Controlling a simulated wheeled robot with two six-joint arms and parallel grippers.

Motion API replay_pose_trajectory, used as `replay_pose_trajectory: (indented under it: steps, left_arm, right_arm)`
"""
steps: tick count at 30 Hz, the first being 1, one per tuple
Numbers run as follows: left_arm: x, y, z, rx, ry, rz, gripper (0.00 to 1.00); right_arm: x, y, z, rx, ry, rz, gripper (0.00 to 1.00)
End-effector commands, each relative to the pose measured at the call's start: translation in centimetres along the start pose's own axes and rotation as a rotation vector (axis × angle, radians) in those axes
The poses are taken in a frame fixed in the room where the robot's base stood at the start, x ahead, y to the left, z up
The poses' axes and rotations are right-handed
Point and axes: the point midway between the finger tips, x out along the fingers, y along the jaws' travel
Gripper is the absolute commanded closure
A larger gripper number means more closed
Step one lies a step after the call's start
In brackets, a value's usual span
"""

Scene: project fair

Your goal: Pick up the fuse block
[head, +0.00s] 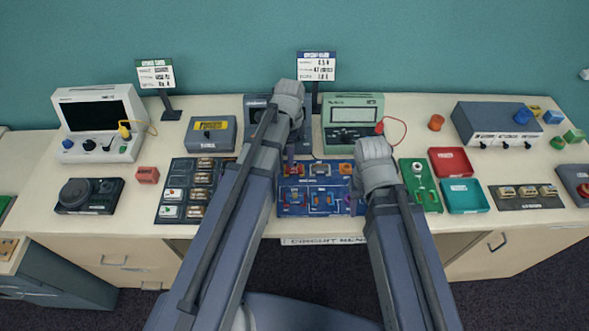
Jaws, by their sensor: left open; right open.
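No part carries a readable fuse block label, so I cannot tell for sure which one it is. A blue circuit board (281,207) lies at the middle front of the bench with several small modules on it, among them a small orange block (346,168). A dark rack (525,204) with a row of small blocks lies at the right. My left gripper (290,160) is over the board's left part, largely hidden by its arm. My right gripper (358,188) is at the board's right edge, partly hidden by its wrist. Both are open, with nothing seen in them.
A dark parts tray (178,215) lies left of the board. A green board (433,200), a red tray (451,161) and a teal tray (464,196) lie to its right. A green meter (352,137) and a grey-blue power box (497,120) stand behind.

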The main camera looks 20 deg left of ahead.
Motion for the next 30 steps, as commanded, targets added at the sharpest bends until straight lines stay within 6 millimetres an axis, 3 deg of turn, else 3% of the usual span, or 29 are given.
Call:
replay_pose_trajectory:
  steps: [3,13,24,30]
  left_arm:
    - [1.6,0.0,0.0,0.0,0.0,0.0,0.28]
    - [2.3,0.1,-0.1,0.0,0.0,0.0,0.28]
    - [6.6,0.4,-0.5,0.0,0.0,0.0,0.28]
    - [6.7,0.4,-0.5,0.0,0.0,0.0,0.28]
  right_arm:
    - [1.6,-0.1,-0.1,0.001,0.0,0.0,0.5]
    - [2.3,-0.2,-0.2,0.001,0.0,0.0,0.5]
    - [6.6,-0.6,-0.4,0.001,0.0,0.0,0.5]
    - [6.7,-0.6,-0.4,0.001,0.0,0.0,0.5]
